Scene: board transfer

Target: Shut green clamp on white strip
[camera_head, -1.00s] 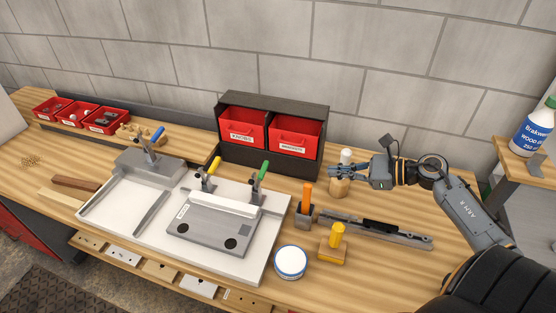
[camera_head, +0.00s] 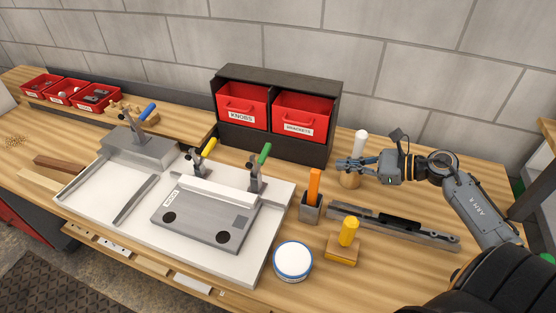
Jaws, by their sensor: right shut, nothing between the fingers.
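The green clamp (camera_head: 264,155) stands at the right end of the white strip (camera_head: 215,190), its green handle raised and leaning up to the right. The strip lies along the back edge of a grey board (camera_head: 205,218) with dark round spots. The yellow-handled clamp (camera_head: 207,148) stands at the strip's left end, its handle also raised. My right gripper (camera_head: 341,163) is shut and empty, to the right of the green clamp and apart from it. It overlaps a white-topped wooden item (camera_head: 350,179); contact cannot be told. My left gripper is out of view.
A black rack with red bins (camera_head: 304,117) stands behind the clamps. An orange-handled tool in a grey holder (camera_head: 311,207), a yellow-knobbed block (camera_head: 344,250), a round white tin (camera_head: 292,261) and a long grey rail (camera_head: 400,228) lie right of the white panel (camera_head: 125,235).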

